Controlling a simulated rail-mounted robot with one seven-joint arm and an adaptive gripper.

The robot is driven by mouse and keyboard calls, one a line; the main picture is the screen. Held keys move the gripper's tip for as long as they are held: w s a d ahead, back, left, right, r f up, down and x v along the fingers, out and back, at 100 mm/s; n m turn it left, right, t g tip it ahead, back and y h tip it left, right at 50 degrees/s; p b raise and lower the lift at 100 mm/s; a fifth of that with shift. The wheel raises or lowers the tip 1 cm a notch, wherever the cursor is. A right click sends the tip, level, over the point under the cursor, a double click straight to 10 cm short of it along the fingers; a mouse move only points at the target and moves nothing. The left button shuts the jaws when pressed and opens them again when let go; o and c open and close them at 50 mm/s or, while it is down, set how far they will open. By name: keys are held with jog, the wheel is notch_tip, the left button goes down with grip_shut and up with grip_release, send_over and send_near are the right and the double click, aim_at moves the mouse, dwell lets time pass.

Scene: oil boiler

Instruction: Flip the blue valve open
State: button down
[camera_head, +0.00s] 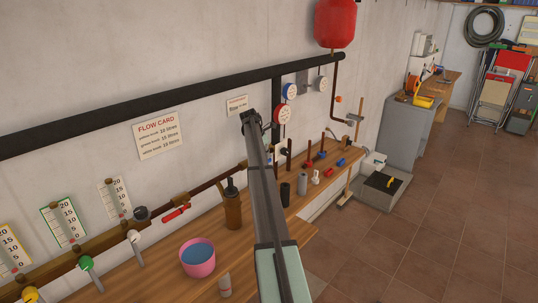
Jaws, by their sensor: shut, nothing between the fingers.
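My gripper (251,119) is at the far end of my arm, in front of the wall just below the black pipe. Its fingers look small and dark, and it appears shut and empty. I cannot make out a blue valve on the pipework for certain; my arm hides part of the brown pipe (212,184) behind it. Small blue parts (341,162) lie on the bench to the right of my arm. A red lever (175,213) sits below the brown pipe at left.
The wooden bench (158,279) holds a pink bucket (198,262), a brown jug (232,208) and several small fittings. A green knob (86,263) and a white knob (133,236) are at left. A red tank (335,23) hangs above. The tiled floor at right is mostly clear.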

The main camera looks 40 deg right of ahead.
jog(key=shift+a+f, duration=0.15)
jog(key=shift+a, duration=0.05)
jog(key=shift+w+a+r, duration=0.1)
jog(key=shift+r, duration=0.1)
jog(key=v, duration=0.7)
jog(key=shift+d, duration=0.2)
jog(key=shift+r, duration=0.15)
